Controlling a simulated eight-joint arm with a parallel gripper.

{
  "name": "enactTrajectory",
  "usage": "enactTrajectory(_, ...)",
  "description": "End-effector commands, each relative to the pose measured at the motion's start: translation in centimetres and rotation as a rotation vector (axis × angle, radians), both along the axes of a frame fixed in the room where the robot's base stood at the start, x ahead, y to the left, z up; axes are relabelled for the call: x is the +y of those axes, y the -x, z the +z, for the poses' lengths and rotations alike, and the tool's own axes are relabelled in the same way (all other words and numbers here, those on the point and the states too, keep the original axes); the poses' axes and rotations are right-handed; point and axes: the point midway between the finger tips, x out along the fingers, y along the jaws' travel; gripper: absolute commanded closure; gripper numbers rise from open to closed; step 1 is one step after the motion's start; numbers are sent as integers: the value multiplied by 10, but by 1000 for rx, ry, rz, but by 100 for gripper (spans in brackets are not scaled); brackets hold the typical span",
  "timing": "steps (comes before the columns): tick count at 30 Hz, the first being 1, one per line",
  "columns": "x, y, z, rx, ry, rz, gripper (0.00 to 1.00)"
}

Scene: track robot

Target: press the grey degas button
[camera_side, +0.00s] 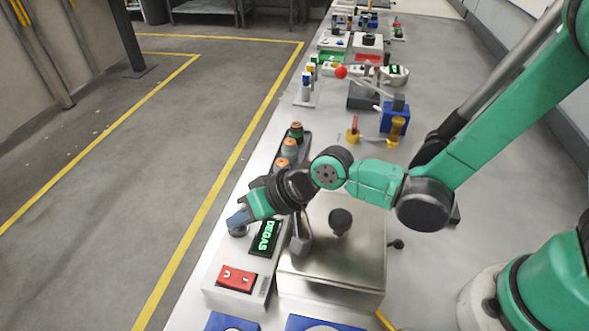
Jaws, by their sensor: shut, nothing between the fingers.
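A pale control box (226,292) stands near the table's left edge, with a lit green "DEGAS" display (265,237) on its top. A dark grey round button (238,232) shows partly at the display's left, below my fingertips. My gripper (238,219) is shut and empty, with its blue-grey fingers pointing left and down over the button. I cannot tell whether the fingertips touch it. My gripper and wrist hide the far end of the box and part of the button.
A red switch (237,279) sits on the near end of the box. A steel box with a black knob (340,221) stands close on the right. A dark rack with orange-capped vials (289,147) lies behind my wrist. Blue trays (232,322) are in front.

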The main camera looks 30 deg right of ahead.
Motion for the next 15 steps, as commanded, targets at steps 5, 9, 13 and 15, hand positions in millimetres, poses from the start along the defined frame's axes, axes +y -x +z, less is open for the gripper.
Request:
enactTrajectory(5,0,0,0,1,0,1,100)
enactTrajectory(9,0,0,0,1,0,1,100)
enactTrajectory(13,0,0,3,1,0,1,100)
enactTrajectory(15,0,0,6,1,0,1,100)
